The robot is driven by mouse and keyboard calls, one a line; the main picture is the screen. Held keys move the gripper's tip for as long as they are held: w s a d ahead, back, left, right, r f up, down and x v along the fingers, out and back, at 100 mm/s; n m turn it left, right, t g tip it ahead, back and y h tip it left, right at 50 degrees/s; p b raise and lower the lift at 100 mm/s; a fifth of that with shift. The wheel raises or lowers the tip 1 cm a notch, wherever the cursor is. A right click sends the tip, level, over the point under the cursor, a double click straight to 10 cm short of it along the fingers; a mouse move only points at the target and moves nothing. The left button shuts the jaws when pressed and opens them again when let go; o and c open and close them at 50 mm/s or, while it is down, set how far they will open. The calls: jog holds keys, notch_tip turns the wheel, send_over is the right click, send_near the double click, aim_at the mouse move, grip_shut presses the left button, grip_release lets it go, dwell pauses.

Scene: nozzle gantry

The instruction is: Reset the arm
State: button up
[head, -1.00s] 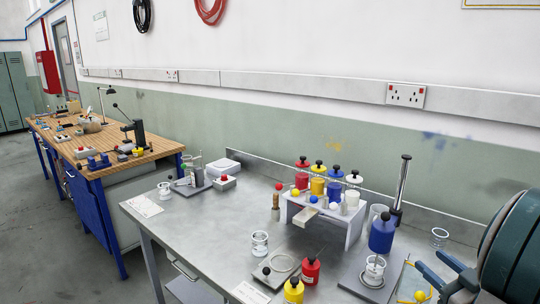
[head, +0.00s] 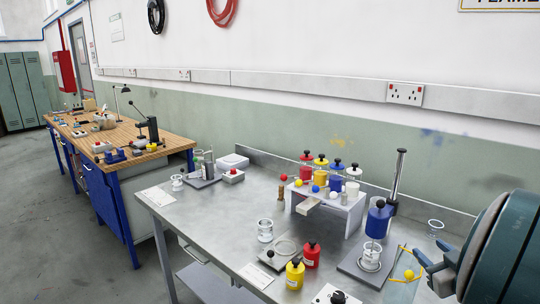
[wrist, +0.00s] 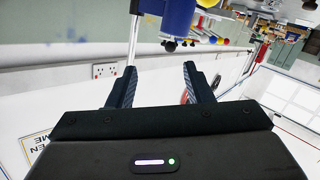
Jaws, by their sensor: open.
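My gripper (head: 432,252) is at the right of the head view, above the right end of the steel bench (head: 225,215). Its two fingers are apart with nothing between them. They also show apart and empty in the wrist view (wrist: 158,78). A blue container (head: 378,219) stands by a metal post (head: 397,178) left of my gripper, apart from it. In the wrist view, a blue body (wrist: 178,18) and the post (wrist: 134,48) appear beyond the fingers. My arm hides the bench's far right part.
A white rack (head: 350,213) holds red, yellow, blue and white vessels. A glass beaker (head: 371,257), a yellow bottle (head: 294,274) and a red bottle (head: 311,255) stand in front. A yellow wire-like item (head: 409,274) lies near my gripper. A wooden workbench (head: 120,135) is at left.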

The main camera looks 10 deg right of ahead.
jog(key=w+a+f+m+g+h, duration=0.1)
jog(key=w+a+m+g+h, duration=0.2)
jog(key=a+g, duration=0.65)
jog(key=s+a+f+g+y, duration=0.2)
jog(key=s+a, duration=0.5)
jog(key=a, duration=0.3)
jog(key=s+a+f+g+y, duration=0.2)
jog(key=s+a, duration=0.6)
jog(key=a, duration=0.2)
jog(key=shift+a, duration=0.2)
